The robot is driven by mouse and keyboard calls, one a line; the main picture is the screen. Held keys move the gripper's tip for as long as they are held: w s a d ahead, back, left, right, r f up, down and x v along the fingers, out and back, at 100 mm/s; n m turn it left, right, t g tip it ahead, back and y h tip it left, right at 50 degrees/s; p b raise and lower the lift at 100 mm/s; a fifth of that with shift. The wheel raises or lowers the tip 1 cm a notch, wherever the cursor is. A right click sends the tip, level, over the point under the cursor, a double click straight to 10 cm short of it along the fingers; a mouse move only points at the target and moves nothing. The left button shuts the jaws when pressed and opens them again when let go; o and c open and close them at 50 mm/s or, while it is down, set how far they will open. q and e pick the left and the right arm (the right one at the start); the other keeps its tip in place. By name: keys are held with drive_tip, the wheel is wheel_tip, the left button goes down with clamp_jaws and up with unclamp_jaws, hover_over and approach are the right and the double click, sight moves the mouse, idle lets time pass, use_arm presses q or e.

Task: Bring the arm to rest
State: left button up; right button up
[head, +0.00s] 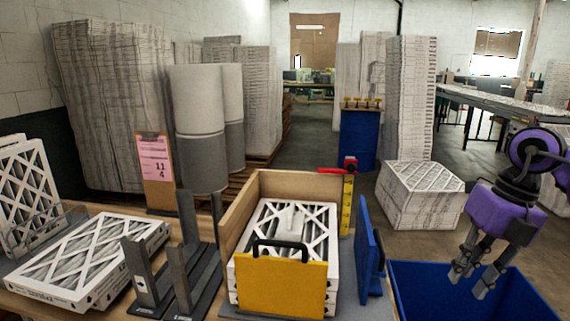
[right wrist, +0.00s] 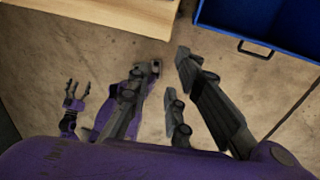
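My right gripper (head: 468,280) hangs at the right of the head view, fingers pointing down, above the blue bin. Its dark fingers also show large in the right wrist view (right wrist: 168,62); they stand apart with only floor between them, so it is open and empty. My left gripper is outside the head view. A small purple gripper with dark, spread fingers, my left one (right wrist: 77,87), shows at the left of the right wrist view, over bare floor, and holds nothing that I can see.
The blue bin (head: 414,268) stands below the right gripper. Left of it, the table carries a wooden box (head: 238,215) with white filters and a yellow plate (head: 281,287), a blue panel (head: 367,240), dark uprights (head: 140,272) and stacked filters (head: 90,255). A boxed filter stack (head: 420,205) stands behind.

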drive_tip(key=s+a+f+m+t+y+p, duration=0.1)
drive_tip(key=a+f+m+t+y, duration=0.1)
drive_tip(key=a+f+y, duration=0.35)
drive_tip(key=s+a+f+m+t+y, duration=0.1)
drive_tip(key=a+f+m+y, duration=0.15)
drive_tip(key=a, duration=0.65)
drive_tip(key=a+f+m+t+y+p, duration=0.1)
drive_tip(key=a+f+m+t+y, duration=0.1)
drive_tip(key=a+f+y, duration=0.45)
drive_tip(key=s+d+f+m+t+h+p, duration=0.1)
drive_tip(key=s+d+f+m+t+h, duration=0.15)
drive_tip(key=f+m+t+h, duration=0.5)
drive_tip(key=s+d+f+m+t+h, duration=0.2)
drive_tip(key=s+f+m+h, duration=0.15)
drive_tip(key=m, duration=0.75)
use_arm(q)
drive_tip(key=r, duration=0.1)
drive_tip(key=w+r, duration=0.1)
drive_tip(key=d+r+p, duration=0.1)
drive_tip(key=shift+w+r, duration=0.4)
use_arm(e)
drive_tip(key=s+f+m+g+h, duration=0.5)
drive_tip(key=s+f+m, duration=0.3)
drive_tip(key=s+f, duration=0.8)
drive_tip(key=s+a+g, duration=0.1)
drive_tip(key=s, duration=0.1)
drive_tip(key=shift+s, duration=0.3)
